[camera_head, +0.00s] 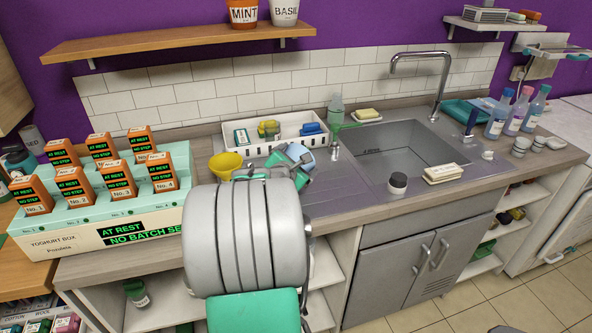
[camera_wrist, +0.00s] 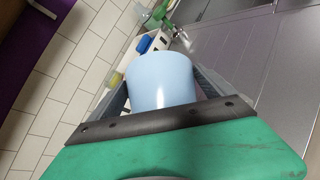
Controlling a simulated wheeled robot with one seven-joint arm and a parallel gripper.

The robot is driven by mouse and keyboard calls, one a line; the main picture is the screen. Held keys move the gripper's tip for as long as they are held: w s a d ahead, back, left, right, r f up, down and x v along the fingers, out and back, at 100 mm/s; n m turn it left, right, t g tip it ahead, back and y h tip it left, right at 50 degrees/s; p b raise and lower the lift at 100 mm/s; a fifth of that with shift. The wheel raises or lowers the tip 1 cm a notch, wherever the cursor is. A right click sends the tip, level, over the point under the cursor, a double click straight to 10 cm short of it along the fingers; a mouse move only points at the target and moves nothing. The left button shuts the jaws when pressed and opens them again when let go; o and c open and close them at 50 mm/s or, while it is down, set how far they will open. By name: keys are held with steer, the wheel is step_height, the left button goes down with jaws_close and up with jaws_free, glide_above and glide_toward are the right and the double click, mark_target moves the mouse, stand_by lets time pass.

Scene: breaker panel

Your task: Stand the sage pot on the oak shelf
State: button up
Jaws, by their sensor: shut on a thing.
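A pale blue pot (camera_head: 297,153) is in my gripper (camera_head: 290,166), above the counter left of the sink. In the wrist view the pot (camera_wrist: 162,80) sits between the two dark fingers of my gripper (camera_wrist: 163,88), which are shut on it. No label shows on its visible side, so I cannot read a name. The oak shelf (camera_head: 150,45) is on the purple wall, higher than the pot and apart from it. An orange pot marked MINT (camera_head: 243,12) and a white pot marked BASIL (camera_head: 284,11) stand at its right end.
The shelf's left and middle parts are bare. A white tray (camera_head: 240,127) with small items and a yellow funnel (camera_head: 225,164) lie near the pot. A yoghurt box (camera_head: 110,225) with orange cartons stands left. The tap (camera_head: 437,85) rises behind the sink (camera_head: 395,150).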

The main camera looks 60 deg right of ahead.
steer(key=shift+w+d+f, duration=0.25)
steer(key=shift+w, duration=0.05)
steer(key=shift+w+d+f, duration=0.15)
steer(key=shift+f, duration=1.8)
steer(key=o, duration=1.7)
steer(key=shift+f, duration=0.1)
steer(key=shift+o, duration=0.2)
